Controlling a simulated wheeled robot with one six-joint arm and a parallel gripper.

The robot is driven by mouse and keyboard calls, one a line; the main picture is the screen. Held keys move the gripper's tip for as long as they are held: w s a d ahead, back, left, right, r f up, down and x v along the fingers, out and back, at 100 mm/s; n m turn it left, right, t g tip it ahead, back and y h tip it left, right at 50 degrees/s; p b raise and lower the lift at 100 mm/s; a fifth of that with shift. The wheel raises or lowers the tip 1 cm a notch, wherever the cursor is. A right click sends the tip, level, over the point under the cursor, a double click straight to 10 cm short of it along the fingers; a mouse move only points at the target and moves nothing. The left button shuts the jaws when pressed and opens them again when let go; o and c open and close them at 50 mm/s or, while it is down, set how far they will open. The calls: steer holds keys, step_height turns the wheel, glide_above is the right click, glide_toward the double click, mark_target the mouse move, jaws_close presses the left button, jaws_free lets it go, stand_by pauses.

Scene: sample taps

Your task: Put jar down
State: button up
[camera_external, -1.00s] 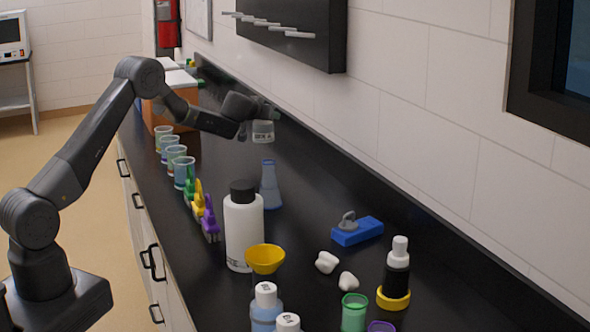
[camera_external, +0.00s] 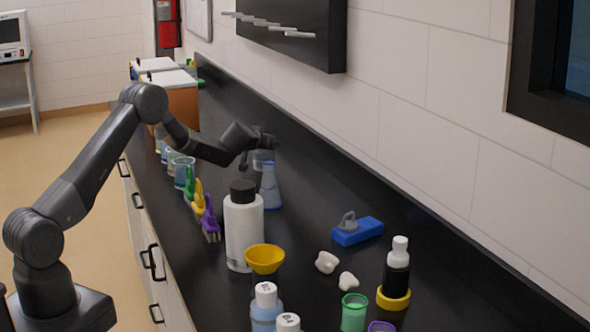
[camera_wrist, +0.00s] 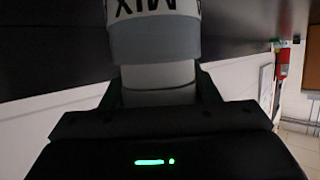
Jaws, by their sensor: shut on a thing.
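The jar (camera_external: 262,155), small and greyish, is held at the end of my arm over the far part of the black counter. It also shows in the wrist view (camera_wrist: 155,42), upside down there, with a white label reading "MIX". My gripper (camera_external: 259,142) is shut on its upper part. The blue conical flask (camera_external: 271,190) stands in front of the jar and overlaps its lower edge in the external view. I cannot tell whether the jar's base touches the counter.
Several beakers (camera_external: 184,178) line the counter's left edge, with coloured clips (camera_external: 210,220) nearer. A white bottle with a black cap (camera_external: 244,230) and a yellow bowl (camera_external: 265,259) stand in front. The counter right of the flask is clear up to a blue block (camera_external: 357,232).

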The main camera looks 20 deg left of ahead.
steer(key=o, duration=1)
steer(key=shift+f, duration=0.1)
steer(key=shift+r, duration=0.2)
steer(key=b+v, duration=0.2)
steer(key=v, duration=1)
steer(key=shift+w, duration=0.1)
